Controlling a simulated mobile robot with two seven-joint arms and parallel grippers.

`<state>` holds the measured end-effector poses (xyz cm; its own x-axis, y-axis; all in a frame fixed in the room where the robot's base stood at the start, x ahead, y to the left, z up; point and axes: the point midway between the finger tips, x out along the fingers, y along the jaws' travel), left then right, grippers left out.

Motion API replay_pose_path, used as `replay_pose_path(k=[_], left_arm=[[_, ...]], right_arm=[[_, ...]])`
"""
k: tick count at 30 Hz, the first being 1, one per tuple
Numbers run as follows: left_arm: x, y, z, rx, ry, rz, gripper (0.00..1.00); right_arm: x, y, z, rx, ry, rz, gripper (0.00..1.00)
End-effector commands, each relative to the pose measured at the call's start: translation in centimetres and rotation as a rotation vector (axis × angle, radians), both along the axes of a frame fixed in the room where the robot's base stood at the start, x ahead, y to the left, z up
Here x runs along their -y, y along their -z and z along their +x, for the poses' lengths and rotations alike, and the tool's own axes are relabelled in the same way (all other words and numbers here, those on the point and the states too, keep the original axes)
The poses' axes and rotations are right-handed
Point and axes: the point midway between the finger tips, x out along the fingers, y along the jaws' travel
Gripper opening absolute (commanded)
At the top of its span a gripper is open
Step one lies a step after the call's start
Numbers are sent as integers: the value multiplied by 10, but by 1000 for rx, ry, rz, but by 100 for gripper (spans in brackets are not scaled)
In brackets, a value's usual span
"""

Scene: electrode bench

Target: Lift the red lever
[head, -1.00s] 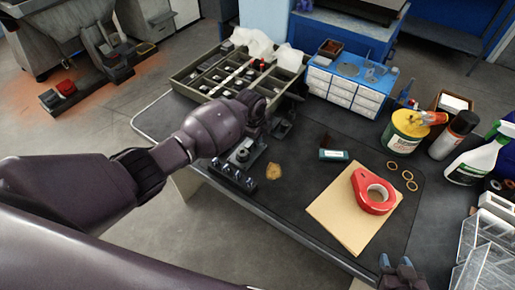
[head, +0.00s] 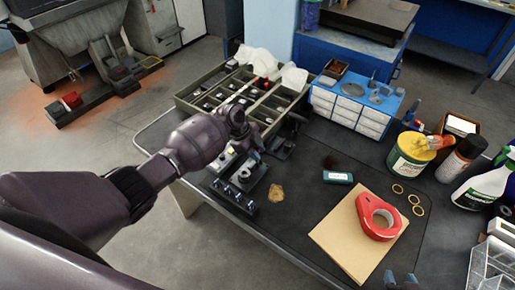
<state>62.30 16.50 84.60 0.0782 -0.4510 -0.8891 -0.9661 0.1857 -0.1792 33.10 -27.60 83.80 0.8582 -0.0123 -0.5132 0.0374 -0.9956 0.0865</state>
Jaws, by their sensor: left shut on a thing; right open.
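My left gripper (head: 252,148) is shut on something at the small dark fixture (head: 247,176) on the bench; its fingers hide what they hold. I cannot make out a red lever there. A small block with pale green and yellow parts (head: 222,161) shows just left of the fixture. A red piece (head: 262,83) shows in the compartment tray (head: 184,100) behind the gripper, but I cannot tell what it is. My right gripper (head: 402,281) shows only in part at the bottom edge, open, away from the fixture.
A blue drawer unit (head: 350,105) stands behind.

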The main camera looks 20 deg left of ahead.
Motion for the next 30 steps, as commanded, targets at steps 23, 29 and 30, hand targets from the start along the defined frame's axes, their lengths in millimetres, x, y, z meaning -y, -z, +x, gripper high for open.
replay_pose_path(k=[23, 29, 30], left_arm=[[-1, -2, 0, 1, 0, -1, 49], [-12, -22, -1, 3, 0, -1, 49], [-15, -29, -2, 3, 0, -1, 49]], right_arm=[[0, -1, -1, 0, 1, 0, 43], [-1, -5, 3, 9, -1, 2, 43], [-1, -6, 3, 9, 0, 1, 43]])
